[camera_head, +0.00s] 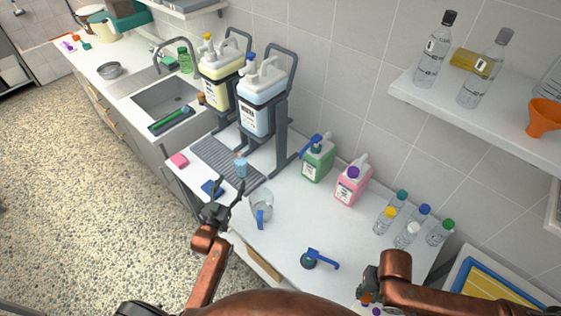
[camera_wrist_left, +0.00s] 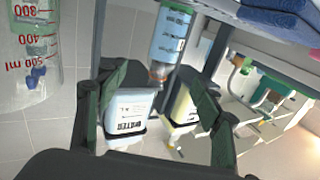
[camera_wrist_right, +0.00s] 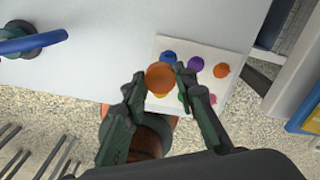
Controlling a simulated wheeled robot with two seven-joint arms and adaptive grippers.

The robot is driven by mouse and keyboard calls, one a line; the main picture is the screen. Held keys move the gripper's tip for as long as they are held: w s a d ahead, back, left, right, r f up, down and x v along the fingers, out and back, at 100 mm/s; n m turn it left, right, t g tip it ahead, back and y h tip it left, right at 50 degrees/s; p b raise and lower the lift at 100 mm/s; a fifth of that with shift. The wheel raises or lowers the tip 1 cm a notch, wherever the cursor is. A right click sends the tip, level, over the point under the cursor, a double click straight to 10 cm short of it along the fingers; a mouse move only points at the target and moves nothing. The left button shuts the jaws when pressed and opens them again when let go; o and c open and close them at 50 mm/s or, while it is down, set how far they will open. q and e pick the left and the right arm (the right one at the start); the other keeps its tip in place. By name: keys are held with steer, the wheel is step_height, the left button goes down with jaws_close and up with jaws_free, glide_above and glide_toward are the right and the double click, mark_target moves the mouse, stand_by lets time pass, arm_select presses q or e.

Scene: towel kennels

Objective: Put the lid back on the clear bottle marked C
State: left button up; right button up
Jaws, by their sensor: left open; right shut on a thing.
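Several clear bottles stand at the right of the counter, with teal (camera_head: 401,196), yellow (camera_head: 389,212), blue (camera_head: 424,211), white (camera_head: 413,228) and green (camera_head: 447,225) tops. I cannot read a letter C on any of them. My right gripper (camera_head: 368,296) is low in the head view, partly hidden by its own arm. In the right wrist view its fingertips are shut on a round orange lid (camera_wrist_right: 160,78), held over a white tray of lids (camera_wrist_right: 172,45).
A blue-handled tool (camera_head: 320,259) lies on the front counter. Green (camera_head: 318,160) and pink (camera_head: 352,183) jugs stand at the back. Dispensers in a rack (camera_head: 282,130) stand beside the sink. Two clear bottles (camera_head: 432,60) stand on a wall shelf (camera_head: 470,118). The counter's middle is clear.

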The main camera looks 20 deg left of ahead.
mark_target(238, 167)
arm_select(q)
steer(key=w, duration=0.6)
steer(key=shift+w+a+f, duration=0.1)
steer(key=shift+w+a, duration=0.05)
steer(key=shift+a, duration=0.15)
steer(key=shift+w, duration=0.35)
steer(key=w, duration=0.2)
steer(key=w+a, duration=0.1)
steer(key=w, duration=0.2)
steer(key=shift+w, duration=0.1)
steer(key=c, duration=1.5)
